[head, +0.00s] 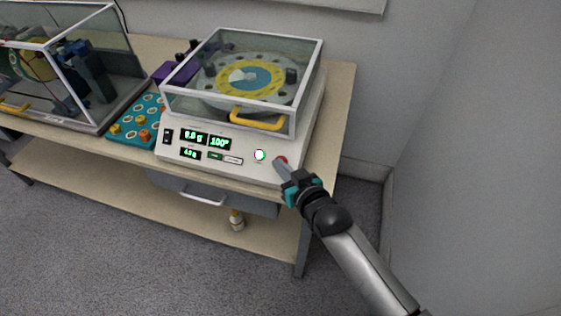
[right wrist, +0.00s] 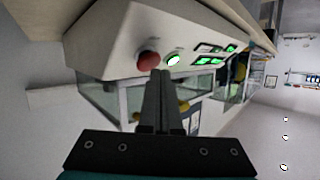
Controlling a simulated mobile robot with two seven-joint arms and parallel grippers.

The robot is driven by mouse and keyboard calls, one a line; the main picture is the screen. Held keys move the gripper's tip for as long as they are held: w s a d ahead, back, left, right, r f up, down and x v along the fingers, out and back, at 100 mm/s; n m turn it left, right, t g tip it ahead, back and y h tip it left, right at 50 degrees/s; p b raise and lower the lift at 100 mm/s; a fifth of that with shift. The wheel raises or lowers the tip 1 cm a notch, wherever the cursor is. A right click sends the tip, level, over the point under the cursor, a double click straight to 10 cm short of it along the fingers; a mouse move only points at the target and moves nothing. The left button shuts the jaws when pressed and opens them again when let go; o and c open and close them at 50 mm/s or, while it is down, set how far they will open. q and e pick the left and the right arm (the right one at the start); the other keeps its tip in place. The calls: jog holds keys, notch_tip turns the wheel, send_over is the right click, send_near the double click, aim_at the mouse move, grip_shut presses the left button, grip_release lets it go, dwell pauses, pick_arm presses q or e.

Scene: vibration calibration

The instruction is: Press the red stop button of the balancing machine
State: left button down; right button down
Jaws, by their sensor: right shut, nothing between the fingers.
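The balancing machine (head: 240,167) is a white box with a clear, white-framed cover over a yellow and blue rotor. Its front panel has lit green displays and a lit green button (head: 260,155). The red stop button (head: 281,161) is at the panel's right end, partly hidden by my gripper in the head view. It shows as a red dome in the right wrist view (right wrist: 148,60). My right gripper (head: 283,167) is shut and empty, its fingertips close to the red button. I cannot tell whether they touch it. My left gripper is not in view.
The machine stands on a wooden bench (head: 338,105) with a drawer and a lower shelf (head: 170,201). A teal tray (head: 138,119) of small parts and another clear-covered apparatus (head: 65,65) stand to its left. A grey wall is at right.

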jog(key=shift+w+f, duration=0.25)
jog(key=shift+f, duration=0.05)
dwell(0.8)
dwell(0.3)
jog(key=shift+s+r+p, duration=0.35)
jog(key=shift+r+p, duration=0.15)
jog(key=shift+p, duration=0.1)
jog(key=shift+s+a, duration=0.1)
jog(key=shift+s, duration=0.05)
jog(key=s+r+p, duration=0.1)
jog(key=r+p, duration=0.1)
jog(key=p, duration=0.1)
jog(key=s+a+r+p, duration=0.1)
jog(key=s+p, duration=0.1)
jog(key=shift+s+r+p, duration=0.1)
jog(key=shift+r+p, duration=0.3)
dwell(0.5)
